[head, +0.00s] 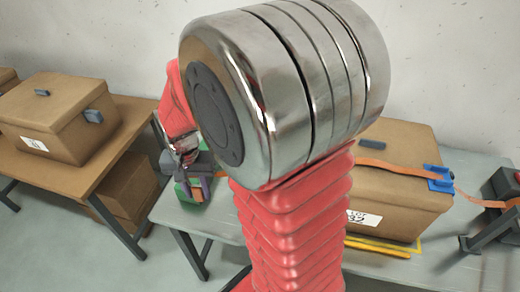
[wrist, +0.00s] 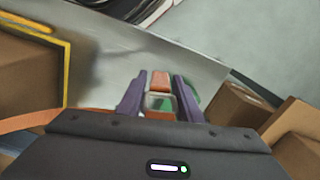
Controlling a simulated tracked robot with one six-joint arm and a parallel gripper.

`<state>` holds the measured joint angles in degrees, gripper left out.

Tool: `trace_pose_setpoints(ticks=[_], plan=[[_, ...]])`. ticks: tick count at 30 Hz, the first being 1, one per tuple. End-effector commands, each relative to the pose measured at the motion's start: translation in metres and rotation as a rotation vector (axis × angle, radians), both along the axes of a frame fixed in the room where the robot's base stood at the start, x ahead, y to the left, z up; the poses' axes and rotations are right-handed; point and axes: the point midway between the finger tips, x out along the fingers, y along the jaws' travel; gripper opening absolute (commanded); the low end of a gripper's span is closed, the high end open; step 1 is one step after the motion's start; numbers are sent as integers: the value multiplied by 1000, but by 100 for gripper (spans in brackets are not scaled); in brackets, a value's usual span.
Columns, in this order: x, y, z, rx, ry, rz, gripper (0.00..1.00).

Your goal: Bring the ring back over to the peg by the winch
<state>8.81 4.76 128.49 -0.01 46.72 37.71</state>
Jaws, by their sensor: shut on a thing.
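My gripper (wrist: 160,92) is shut on the ring (wrist: 148,102), a pale grey loop with orange strap pieces above and below it, held between the two purple fingers in the wrist view. Green shows through and behind it, from a green part (wrist: 193,97); I cannot tell whether the ring is around that part or only in front of it. In the head view my gripper (head: 197,186) is at the table's left end by the green part (head: 181,190), and the ring is too small to make out. The black winch (head: 505,186) is at the far right; I cannot make out a peg.
A cardboard box (head: 395,190) stands on the grey table (head: 215,222), within yellow edging (head: 378,247). A brown table (head: 75,178) with boxes stands left, across a gap.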

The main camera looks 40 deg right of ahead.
Motion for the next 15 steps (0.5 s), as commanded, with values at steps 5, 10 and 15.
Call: trace_pose_setpoints(ticks=[5,10,15], plan=[[56,15,3,1,1,256,9],[105,33,3,1,2,506,9],[143,51,1,0,1,711,9]])
